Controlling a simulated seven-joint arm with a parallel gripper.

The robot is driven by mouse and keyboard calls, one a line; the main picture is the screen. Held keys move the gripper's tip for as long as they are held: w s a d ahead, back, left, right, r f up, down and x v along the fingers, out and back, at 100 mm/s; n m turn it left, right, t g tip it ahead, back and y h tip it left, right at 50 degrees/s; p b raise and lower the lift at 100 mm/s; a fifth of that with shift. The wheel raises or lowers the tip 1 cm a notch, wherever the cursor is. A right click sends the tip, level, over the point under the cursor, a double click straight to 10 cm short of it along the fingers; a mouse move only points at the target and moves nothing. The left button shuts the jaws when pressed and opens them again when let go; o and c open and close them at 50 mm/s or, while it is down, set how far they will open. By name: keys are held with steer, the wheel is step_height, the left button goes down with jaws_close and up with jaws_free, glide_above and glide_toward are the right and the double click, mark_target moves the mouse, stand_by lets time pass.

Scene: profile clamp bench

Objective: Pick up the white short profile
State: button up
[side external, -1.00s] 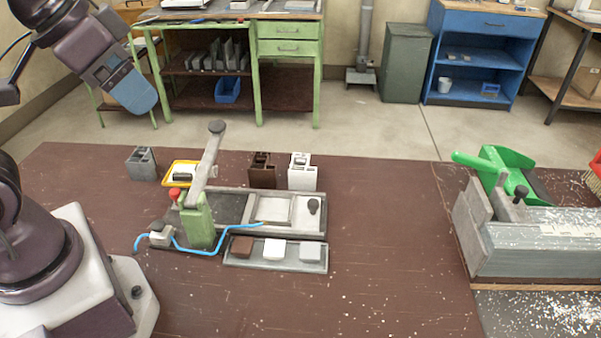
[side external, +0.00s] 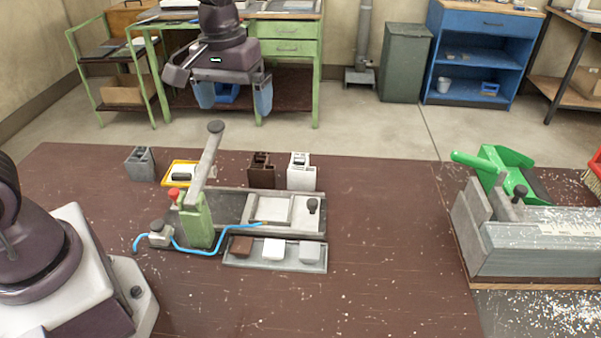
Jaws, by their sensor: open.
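The white short profile (side external: 302,173) stands upright on the brown bench, behind the clamp fixture's right part. A dark brown profile (side external: 262,171) stands just left of it, and a grey profile (side external: 141,164) stands farther left. My gripper (side external: 234,100) is open and empty, pointing down, high above the bench and to the left of the white profile in the picture. Its two blue-grey fingers are wide apart. Nothing hides the white profile's top, which shows open chambers.
The clamp fixture (side external: 230,203) has a raised lever (side external: 206,160) and a blue hose (side external: 190,250). In front is a tray (side external: 233,263) with brown, white and grey blocks. A yellow tray (side external: 169,181) lies behind.

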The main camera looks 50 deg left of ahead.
steer(key=w+a+f+n+g, duration=0.1)
steer(key=w+a+f+n, duration=0.1)
steer(key=w+f+n, duration=0.9)
steer(key=n, duration=0.9)
glide_toward(303, 172)
steer(key=w+a+r, duration=0.1)
steer(key=a, duration=0.2)
step_height(303, 172, down, 7)
steer(key=shift+w+d+r, duration=0.1)
steer(key=shift+d, duration=0.1)
steer(key=shift+w+a+f, duration=0.1)
steer(key=shift+a+f, duration=0.05)
steer(key=shift+f, duration=1.2)
steer(key=shift+a+f, duration=0.15)
steer(key=shift+f, duration=1.25)
steer(key=c, duration=0.9)
steer(key=shift+r, duration=0.1)
steer(key=shift+c, duration=0.2)
